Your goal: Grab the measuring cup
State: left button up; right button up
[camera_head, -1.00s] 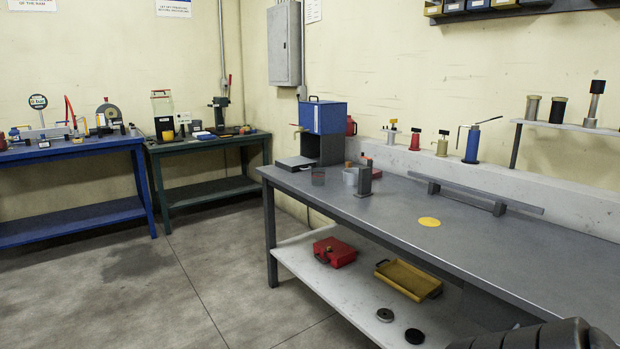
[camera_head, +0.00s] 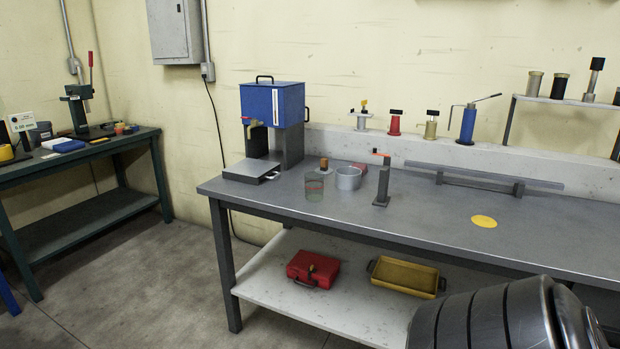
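A clear measuring cup (camera_head: 314,187) with red markings stands upright near the front left part of the grey workbench (camera_head: 420,210). It is beside a grey metal pot (camera_head: 348,178) and in front of a small bottle with a brown cap. Part of my own arm shows at the lower right, well apart from the cup. Neither of my grippers is in view.
A blue tank with a brass tap (camera_head: 272,106) stands at the bench's left end, with a flat scale (camera_head: 252,171) before it. A dark upright stand (camera_head: 382,182) is right of the pot. The lower shelf holds a red box (camera_head: 313,268) and a yellow tray (camera_head: 405,275).

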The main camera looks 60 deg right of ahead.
aim_at(315, 180)
jog(key=z, duration=0.8)
jog(key=i, duration=1.45)
jog(key=z, duration=1.35)
